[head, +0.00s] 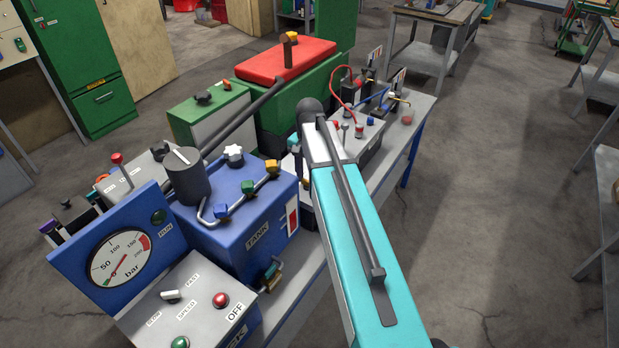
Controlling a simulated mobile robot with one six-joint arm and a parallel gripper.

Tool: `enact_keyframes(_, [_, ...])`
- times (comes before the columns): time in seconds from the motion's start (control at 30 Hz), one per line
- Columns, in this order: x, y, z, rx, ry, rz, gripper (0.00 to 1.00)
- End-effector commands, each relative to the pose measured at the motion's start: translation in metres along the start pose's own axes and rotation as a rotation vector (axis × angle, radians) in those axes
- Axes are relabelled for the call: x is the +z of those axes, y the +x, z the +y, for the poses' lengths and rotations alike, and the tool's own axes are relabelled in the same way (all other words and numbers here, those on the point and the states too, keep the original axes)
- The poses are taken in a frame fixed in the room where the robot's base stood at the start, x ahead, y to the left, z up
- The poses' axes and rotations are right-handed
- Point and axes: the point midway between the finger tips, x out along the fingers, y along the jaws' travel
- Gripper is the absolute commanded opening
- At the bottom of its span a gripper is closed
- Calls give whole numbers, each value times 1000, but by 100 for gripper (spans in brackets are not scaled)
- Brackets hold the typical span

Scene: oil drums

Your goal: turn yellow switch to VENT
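A yellow-orange piece (292,36) also shows at the far edge of the red-topped green box. I cannot read a VENT label, and I cannot tell which way the yellow switch points. My teal arm reaches up from the bottom and ends by a dark round joint right of the tank. My gripper is not visible, so I cannot tell its distance from the switch.
A dark cylinder (187,177) and a white star knob (234,154) stand on the blue tank box (235,240). In front are a bar gauge (120,258) and a grey switch panel (190,300). The red-lidded green box (285,62) is behind. Open floor lies right.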

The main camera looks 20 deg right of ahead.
Motion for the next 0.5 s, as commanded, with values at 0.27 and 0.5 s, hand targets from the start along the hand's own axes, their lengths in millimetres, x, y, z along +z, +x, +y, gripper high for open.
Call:
enact_keyframes(0.27, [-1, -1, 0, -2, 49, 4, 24])
enact_keyframes(0.5, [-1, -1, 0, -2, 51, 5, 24])
